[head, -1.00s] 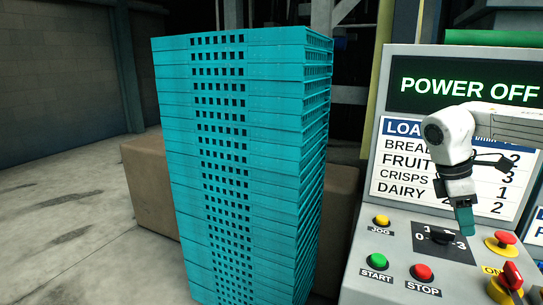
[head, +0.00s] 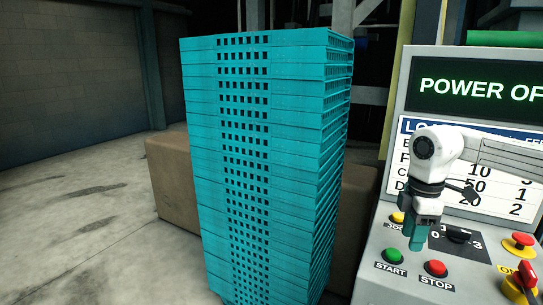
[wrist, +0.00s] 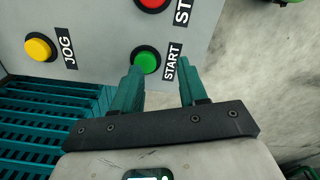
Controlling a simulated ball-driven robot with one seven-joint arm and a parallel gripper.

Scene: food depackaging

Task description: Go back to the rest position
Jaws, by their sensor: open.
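My gripper (head: 418,236) hangs from my white arm in front of the control panel (head: 375,272), with its teal fingers pointing down above the START button. In the wrist view my gripper (wrist: 160,80) is open, with nothing between its two teal fingers. The green START button (wrist: 146,60) shows just beyond the left finger. It also shows in the head view (head: 394,256), below the fingers. I cannot tell whether the fingers touch anything.
A tall stack of teal crates (head: 310,150) stands left of the panel, and crates (wrist: 50,125) also show at lower left in the wrist view. A brown box (head: 170,180) is behind the stack. The red STOP button (head: 436,268) and yellow JOG button (head: 397,217) are near my gripper. Floor at left is clear.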

